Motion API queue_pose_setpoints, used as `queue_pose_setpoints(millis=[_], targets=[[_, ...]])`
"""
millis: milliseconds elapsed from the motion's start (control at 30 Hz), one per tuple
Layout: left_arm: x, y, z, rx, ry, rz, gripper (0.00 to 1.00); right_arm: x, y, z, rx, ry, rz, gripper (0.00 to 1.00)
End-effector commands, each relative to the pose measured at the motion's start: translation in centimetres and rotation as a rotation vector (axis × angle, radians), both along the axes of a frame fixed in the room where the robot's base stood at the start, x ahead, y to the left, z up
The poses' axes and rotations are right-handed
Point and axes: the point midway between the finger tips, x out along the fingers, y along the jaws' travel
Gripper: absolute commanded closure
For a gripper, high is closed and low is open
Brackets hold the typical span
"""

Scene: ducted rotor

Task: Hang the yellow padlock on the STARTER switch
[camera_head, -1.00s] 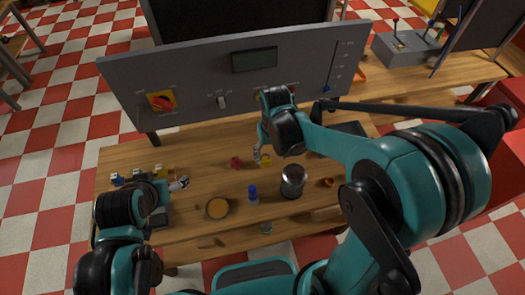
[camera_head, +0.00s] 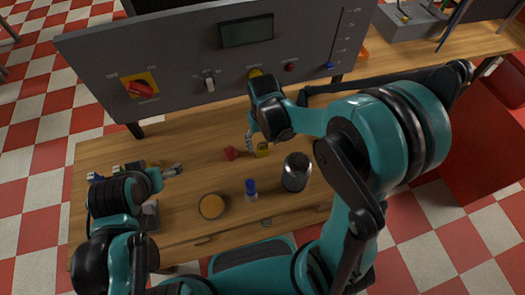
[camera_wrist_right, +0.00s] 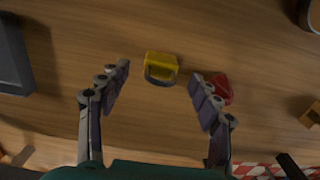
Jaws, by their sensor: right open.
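The yellow padlock (camera_head: 262,149) lies on the wooden table. In the right wrist view the yellow padlock (camera_wrist_right: 160,62) shows between and just beyond the fingertips, with its dark shackle towards me. My right gripper (camera_wrist_right: 160,78) is open and empty above it; in the head view the right gripper (camera_head: 250,143) is beside the padlock and partly hides it. My left gripper (camera_head: 174,169) is over the table's left part, and its jaw state is unclear. The grey panel (camera_head: 180,55) carries a red-and-yellow rotary switch (camera_head: 140,88) and a pale toggle (camera_head: 209,83). I cannot read which is STARTER.
A red padlock (camera_head: 230,153) lies close by, near the right finger in the wrist view (camera_wrist_right: 221,88). A dark metal canister (camera_head: 296,172), a blue-topped bottle (camera_head: 251,189) and a round orange-topped container (camera_head: 212,206) stand nearer me. Bare table (camera_head: 190,137) lies below the panel.

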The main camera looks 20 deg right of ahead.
Motion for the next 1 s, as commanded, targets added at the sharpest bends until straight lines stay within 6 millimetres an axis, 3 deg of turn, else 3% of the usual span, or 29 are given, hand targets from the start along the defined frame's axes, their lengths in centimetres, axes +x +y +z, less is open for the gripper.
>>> queue_pose_setpoints(millis=[300, 533, 767, 1000], targets=[[0.0, 0.0, -2.2, 0.000, 0.000, 0.000, 0.16, 0.1, 0.1, -4.6, 0.000, 0.000, 0.000, 0.36], [0.0, 0.0, -2.0, 0.000, 0.000, 0.000, 0.16, 0.1, 0.1, -4.7, 0.000, 0.000, 0.000, 0.36], [0.0, 0.0, -2.0, 0.000, 0.000, 0.000, 0.16, 0.1, 0.1, -4.7, 0.000, 0.000, 0.000, 0.92], [0.0, 0.0, -2.0, 0.000, 0.000, 0.000, 0.16, 0.1, 0.1, -4.7, 0.000, 0.000, 0.000, 0.93]])
